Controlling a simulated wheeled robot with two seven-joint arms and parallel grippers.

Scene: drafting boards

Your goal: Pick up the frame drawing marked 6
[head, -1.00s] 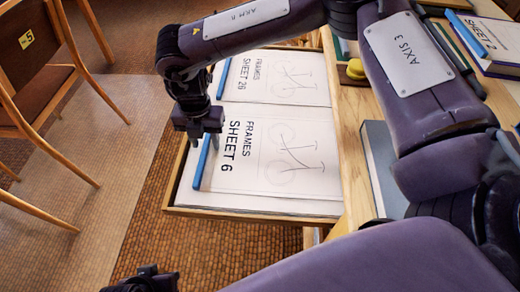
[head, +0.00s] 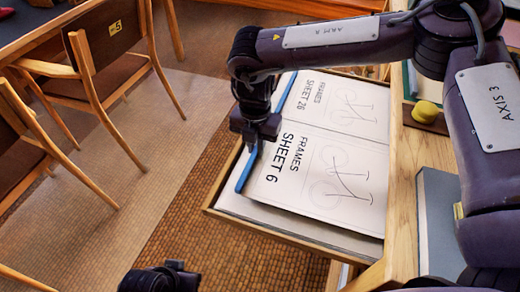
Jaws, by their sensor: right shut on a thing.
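The frame drawing marked SHEET 6 (head: 318,178) is a white sheet with a bicycle frame outline and a blue strip (head: 243,178) along its left edge. My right gripper (head: 254,158) is shut on that strip. The sheet looks raised a little, with paler paper showing below it in the open drawer (head: 300,238). The drawing marked SHEET 26 (head: 350,103), also with a blue strip, lies behind it. My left gripper (head: 160,278) is at the bottom edge, only partly in view, and its jaws cannot be made out.
The wooden cabinet (head: 415,235) stands right of the drawer, with a grey-blue book or folder (head: 438,225) and a yellow round object (head: 425,112) on it. Wooden chairs (head: 98,60) stand at the left, by a dark table (head: 35,20). Floor between chairs and drawer is clear.

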